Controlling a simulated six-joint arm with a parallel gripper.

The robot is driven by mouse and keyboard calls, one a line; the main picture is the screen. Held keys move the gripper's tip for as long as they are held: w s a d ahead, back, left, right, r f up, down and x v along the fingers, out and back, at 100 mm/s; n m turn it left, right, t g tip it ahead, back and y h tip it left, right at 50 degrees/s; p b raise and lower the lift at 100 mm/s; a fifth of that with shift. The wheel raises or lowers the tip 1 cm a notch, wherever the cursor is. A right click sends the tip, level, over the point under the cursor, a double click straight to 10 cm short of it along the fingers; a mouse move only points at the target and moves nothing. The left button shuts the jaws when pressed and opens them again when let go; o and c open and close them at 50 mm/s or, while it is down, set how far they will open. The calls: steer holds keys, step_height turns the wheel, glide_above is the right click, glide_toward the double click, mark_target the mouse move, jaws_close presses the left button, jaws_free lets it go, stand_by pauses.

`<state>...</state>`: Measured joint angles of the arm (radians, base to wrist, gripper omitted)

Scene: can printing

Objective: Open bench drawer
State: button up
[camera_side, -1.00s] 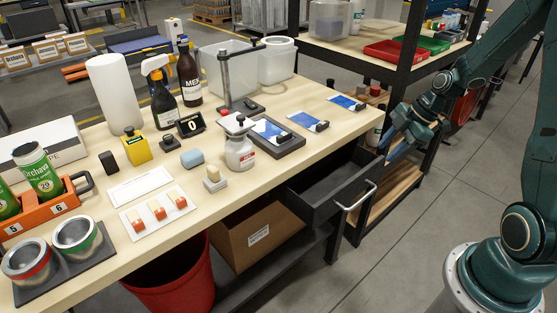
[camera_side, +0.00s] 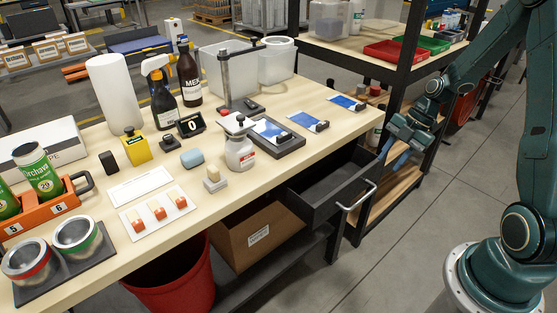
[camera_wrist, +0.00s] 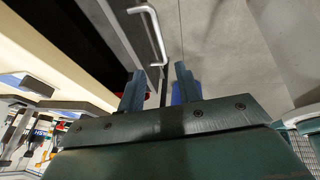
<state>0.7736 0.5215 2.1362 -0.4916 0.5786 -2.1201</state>
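The dark grey bench drawer (camera_side: 333,187) stands pulled out from under the bench's front edge, its empty inside visible in the side view. Its pale bar handle (camera_side: 357,196) is on the front face. My gripper (camera_side: 395,158) is up and to the right of the handle in the side view, apart from it. In the wrist view, the two fingers of my gripper (camera_wrist: 161,76) are spread with nothing between them. The handle (camera_wrist: 152,32) shows beyond the fingertips there, with the drawer front (camera_wrist: 112,38) beside it.
The wooden benchtop (camera_side: 272,178) carries bottles, cans, a stamp stand and blue-printed sheets. A cardboard box (camera_side: 250,240) and a red bin (camera_side: 170,278) are below. A shelf rack's dark post (camera_side: 402,75) stands close behind my gripper. The floor in front is clear.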

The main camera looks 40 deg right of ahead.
mark_target(363, 197)
steer(key=x, duration=1.2)
steer(key=shift+f, duration=0.2)
steer(key=shift+c, duration=0.4)
jaws_close()
